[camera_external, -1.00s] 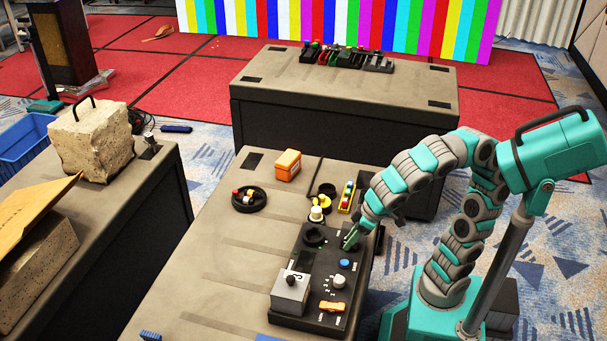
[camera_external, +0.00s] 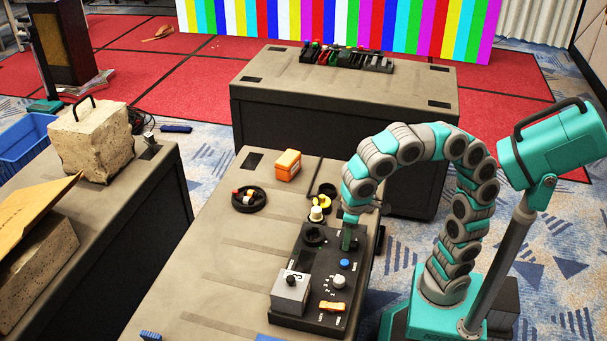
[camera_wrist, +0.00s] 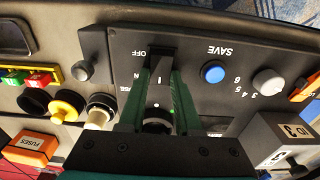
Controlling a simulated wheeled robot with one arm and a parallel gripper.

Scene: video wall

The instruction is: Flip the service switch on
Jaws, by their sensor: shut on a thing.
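The black control panel (camera_external: 314,262) lies on the near table, and its SAVE and OFF lettering shows upside down in the wrist view (camera_wrist: 215,75). The service switch (camera_wrist: 163,68) is a dark piece at the panel's OFF and ON marks, mostly hidden between my fingers. My gripper (camera_wrist: 162,78) points down at the panel and is shut on this switch, with a green finger on each side. In the external view my gripper (camera_external: 348,242) is at the panel's far right part. I cannot tell which way the switch is set.
A blue button (camera_wrist: 213,73), a grey rotary knob (camera_wrist: 268,82) and a grey box (camera_wrist: 276,140) stand on the panel near my gripper. An orange fuses box (camera_external: 288,165) and a round black tray (camera_external: 249,199) sit farther back. The table's left side is mostly clear.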

